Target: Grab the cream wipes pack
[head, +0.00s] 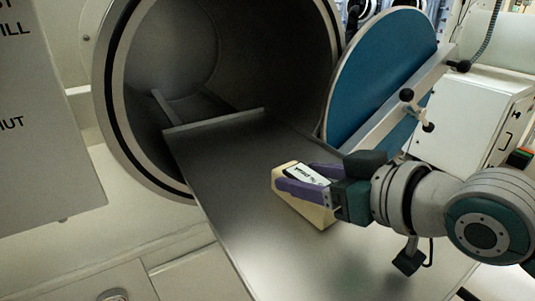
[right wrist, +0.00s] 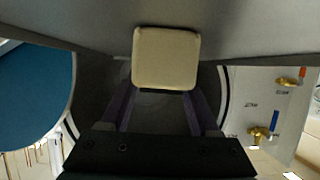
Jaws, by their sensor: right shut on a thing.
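The cream wipes pack (head: 318,214) is a cream block with a white label bearing dark print on top. It is on or just above the grey metal tray (head: 215,160) that extends from the round chamber; I cannot tell if it touches the tray. My right gripper (head: 302,182) has its purple fingers on either side of the pack and is shut on it. In the right wrist view the pack's cream end face (right wrist: 166,58) shows between the fingertips of the right gripper (right wrist: 160,95). My left gripper is in neither view.
The open round chamber (head: 260,60) lies behind the tray. Its blue-faced round door (head: 375,75) stands open at the right, with a handle bar and black knobs. A white cabinet (head: 470,115) is farther right. The tray's left part is bare.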

